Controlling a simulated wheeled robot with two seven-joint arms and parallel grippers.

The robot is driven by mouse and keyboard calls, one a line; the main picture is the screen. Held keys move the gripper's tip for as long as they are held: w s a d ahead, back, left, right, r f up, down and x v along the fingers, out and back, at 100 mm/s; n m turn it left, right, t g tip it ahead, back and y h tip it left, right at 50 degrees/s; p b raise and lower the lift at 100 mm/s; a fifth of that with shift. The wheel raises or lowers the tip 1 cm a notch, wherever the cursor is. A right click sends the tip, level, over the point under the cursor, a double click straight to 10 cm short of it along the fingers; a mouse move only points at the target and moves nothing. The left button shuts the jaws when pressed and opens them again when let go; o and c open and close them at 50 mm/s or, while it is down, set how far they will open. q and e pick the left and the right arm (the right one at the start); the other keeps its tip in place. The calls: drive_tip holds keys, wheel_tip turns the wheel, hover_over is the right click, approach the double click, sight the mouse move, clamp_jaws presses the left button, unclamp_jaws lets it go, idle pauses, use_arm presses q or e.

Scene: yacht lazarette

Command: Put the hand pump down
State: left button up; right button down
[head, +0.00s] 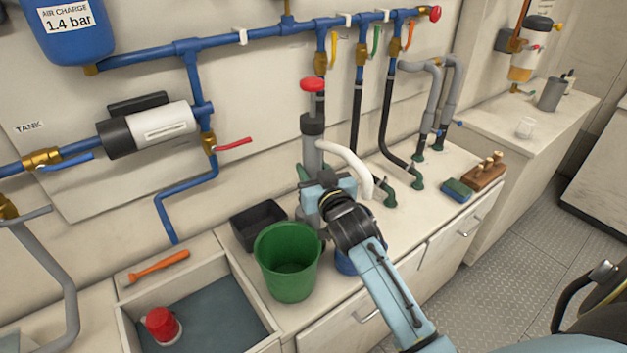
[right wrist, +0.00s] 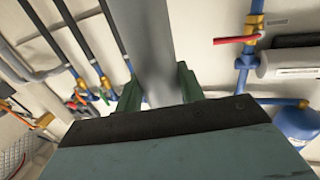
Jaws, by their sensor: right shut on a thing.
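The hand pump (head: 313,150) is a grey upright cylinder with a dark collar, a red knob on top and a pale curved hose at its side. It stands about upright over the counter behind the green bucket. My right gripper (head: 322,190) is shut on the pump's grey body. In the right wrist view the grey tube (right wrist: 150,45) runs between my two green fingers (right wrist: 158,88). The pump's lower end is mostly hidden by my gripper and the bucket, so I cannot tell whether it touches the counter. My left gripper is not in view.
A green bucket (head: 287,262) stands left of my right wrist, with a black bin (head: 258,222) behind it. A blue container is partly hidden by my arm. Hoses enter the counter (head: 415,205) behind. A sponge (head: 457,191) and brown block (head: 486,175) lie right. A sink (head: 215,308) is left.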

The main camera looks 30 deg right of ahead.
drive_tip(key=shift+f, duration=1.1)
drive_tip(key=shift+f, duration=0.15)
drive_tip(key=c, duration=0.9)
unclamp_jaws()
drive_tip(key=shift+f, duration=0.1)
